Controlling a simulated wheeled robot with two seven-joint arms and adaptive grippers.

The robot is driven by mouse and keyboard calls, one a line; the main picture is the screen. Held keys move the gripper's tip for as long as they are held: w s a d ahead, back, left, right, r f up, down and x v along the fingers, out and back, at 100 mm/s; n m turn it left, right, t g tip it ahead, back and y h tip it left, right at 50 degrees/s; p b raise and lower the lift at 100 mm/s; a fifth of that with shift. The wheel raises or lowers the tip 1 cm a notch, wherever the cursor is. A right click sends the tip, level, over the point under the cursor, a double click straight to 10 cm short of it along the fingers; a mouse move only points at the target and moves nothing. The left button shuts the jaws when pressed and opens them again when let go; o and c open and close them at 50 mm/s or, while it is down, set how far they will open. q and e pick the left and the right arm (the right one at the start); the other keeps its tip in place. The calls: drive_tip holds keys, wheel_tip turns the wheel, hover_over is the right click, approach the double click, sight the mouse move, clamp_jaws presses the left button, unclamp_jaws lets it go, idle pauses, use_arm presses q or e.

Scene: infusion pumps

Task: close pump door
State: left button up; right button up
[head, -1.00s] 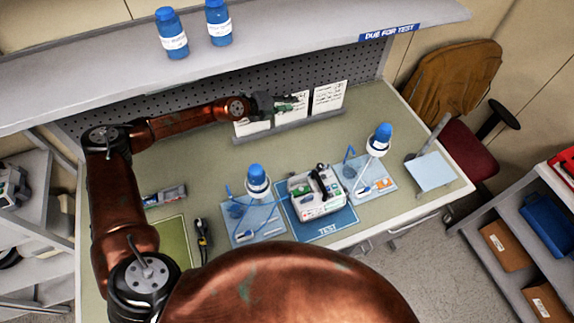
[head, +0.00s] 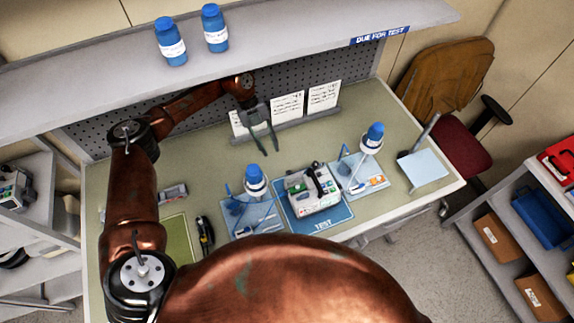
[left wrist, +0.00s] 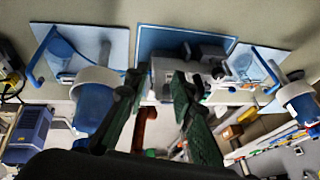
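The pump (head: 313,190) is a pale box with a dark handle and green parts on top. It stands on the blue TEST mat (head: 322,225). I cannot tell how far its door is open. My left gripper (head: 264,151) is open and empty above the back of the table, behind and left of the pump, with its fingers pointing down and forward. In the left wrist view the two dark green fingers (left wrist: 158,80) are apart, and the pump (left wrist: 165,75) shows beyond them, partly hidden by them. My right gripper is not in view.
A shelf (head: 290,40) with two blue bottles overhangs the back. Paper cards (head: 287,106) stand behind. The table's back left is clear.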

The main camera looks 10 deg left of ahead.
use_arm(q)
drive_tip(key=s+d+f+p, duration=0.3)
drive_tip(key=s+d+f, duration=0.1)
drive_tip(key=d, duration=0.3)
drive_tip(key=shift+s+d+f, duration=0.25)
drive_tip(key=shift+s, duration=0.1)
drive_tip(key=shift+c, duration=0.6)
clamp_jaws()
